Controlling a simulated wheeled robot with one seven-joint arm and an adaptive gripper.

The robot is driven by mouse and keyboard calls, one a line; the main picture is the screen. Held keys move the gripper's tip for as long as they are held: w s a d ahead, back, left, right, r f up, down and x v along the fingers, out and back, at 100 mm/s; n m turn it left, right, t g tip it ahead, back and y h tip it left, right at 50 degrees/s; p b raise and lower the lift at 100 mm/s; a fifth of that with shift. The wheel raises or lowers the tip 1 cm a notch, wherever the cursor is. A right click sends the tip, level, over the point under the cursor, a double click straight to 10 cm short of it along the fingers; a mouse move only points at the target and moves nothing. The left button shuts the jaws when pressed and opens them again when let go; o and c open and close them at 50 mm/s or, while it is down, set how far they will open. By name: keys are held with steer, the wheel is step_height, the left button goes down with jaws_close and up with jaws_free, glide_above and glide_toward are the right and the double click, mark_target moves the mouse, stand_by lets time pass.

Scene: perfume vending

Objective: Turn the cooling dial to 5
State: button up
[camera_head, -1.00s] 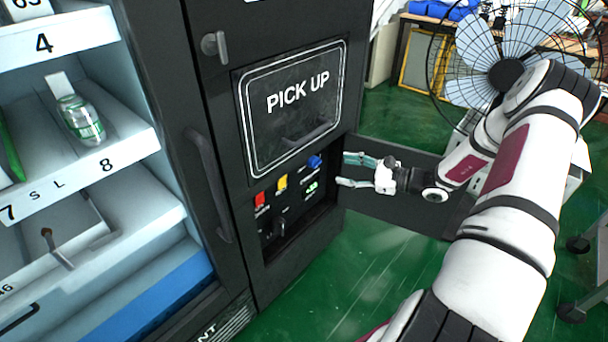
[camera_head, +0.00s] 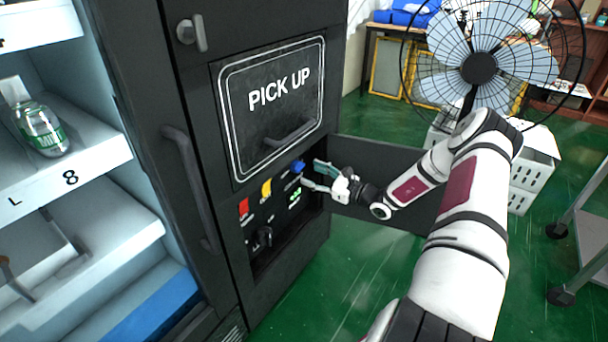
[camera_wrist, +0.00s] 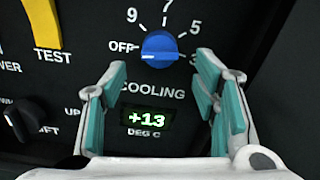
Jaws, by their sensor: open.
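The cooling dial (camera_wrist: 159,49) is a blue round knob at the top of the wrist view, with OFF at left, 9, 7 and 5 around it, and 3 at right. Its exact pointer direction is hard to read. In the head view the dial (camera_head: 298,166) is on the black control panel under the PICK UP window. My gripper (camera_wrist: 161,68) is open, with its teal-padded fingers on either side just below the dial and apart from it. It also shows in the head view (camera_head: 312,176), right beside the panel.
A green display (camera_wrist: 152,120) below the dial reads +13 DEG C. A yellow TEST switch (camera_head: 266,189), a red switch (camera_head: 243,207) and a black knob (camera_head: 264,237) are nearby. An open panel door (camera_head: 410,210) stands behind my arm. A fan (camera_head: 480,65) stands further back.

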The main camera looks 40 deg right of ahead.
mark_target(298, 167)
steer(key=shift+b+x, duration=0.45)
steer(key=shift+x, duration=1.55)
steer(key=shift+c, duration=0.2)
steer(key=c, duration=1.1)
